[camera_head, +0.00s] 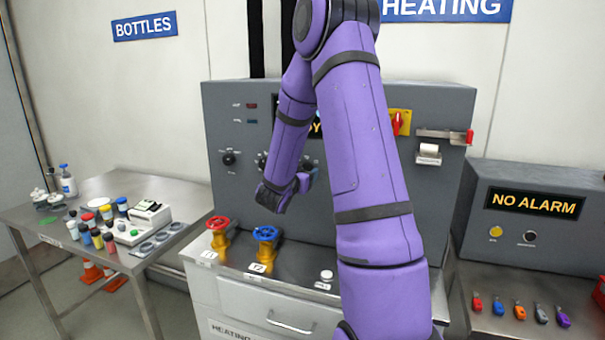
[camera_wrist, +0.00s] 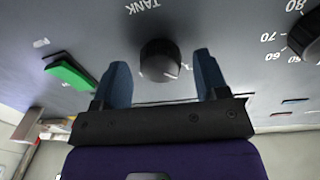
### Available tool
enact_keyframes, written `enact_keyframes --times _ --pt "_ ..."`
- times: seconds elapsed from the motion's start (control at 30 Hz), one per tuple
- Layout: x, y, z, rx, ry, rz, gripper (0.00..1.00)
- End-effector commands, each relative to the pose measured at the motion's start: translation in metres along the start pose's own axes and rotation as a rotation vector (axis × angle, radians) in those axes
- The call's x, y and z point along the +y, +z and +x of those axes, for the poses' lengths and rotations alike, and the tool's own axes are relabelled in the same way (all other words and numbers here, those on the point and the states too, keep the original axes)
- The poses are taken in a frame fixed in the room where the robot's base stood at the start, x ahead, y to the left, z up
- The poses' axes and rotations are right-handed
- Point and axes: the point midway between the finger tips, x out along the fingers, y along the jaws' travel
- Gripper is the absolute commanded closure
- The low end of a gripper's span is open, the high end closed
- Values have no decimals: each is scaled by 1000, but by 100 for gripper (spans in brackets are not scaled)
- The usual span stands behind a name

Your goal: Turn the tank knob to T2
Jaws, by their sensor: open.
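The tank knob (camera_wrist: 158,60) is round and black, under the upside-down word TANK in the wrist view. A small white mark shows on its lower right edge; the position labels around it are too unclear to read. My gripper (camera_wrist: 161,66) is open, with one blue finger on each side of the knob. Gaps show between both fingers and the knob, so it is not clamped. In the head view, my purple arm covers much of the grey control panel (camera_head: 234,120), and I cannot make out the tank knob there.
A green part (camera_wrist: 70,71) and a numbered dial (camera_wrist: 308,40) flank the knob on the panel. Red (camera_head: 218,224) and blue (camera_head: 265,234) valves stand on the bench below. A bottle table (camera_head: 115,187) is at left, an alarm box (camera_head: 540,240) at right.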

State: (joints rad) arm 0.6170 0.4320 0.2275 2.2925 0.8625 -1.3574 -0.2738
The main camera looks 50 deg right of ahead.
Motion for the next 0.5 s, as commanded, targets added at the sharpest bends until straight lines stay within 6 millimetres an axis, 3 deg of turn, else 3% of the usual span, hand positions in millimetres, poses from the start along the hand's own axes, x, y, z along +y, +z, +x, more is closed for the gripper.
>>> enact_keyframes --times 0.1,0.13,0.33,0.5 --pt "0 0 0 0 0 0 33" --pt "0 0 0 0 0 0 37" --pt "0 0 0 0 0 0 82" --pt "0 0 0 0 0 4 82"
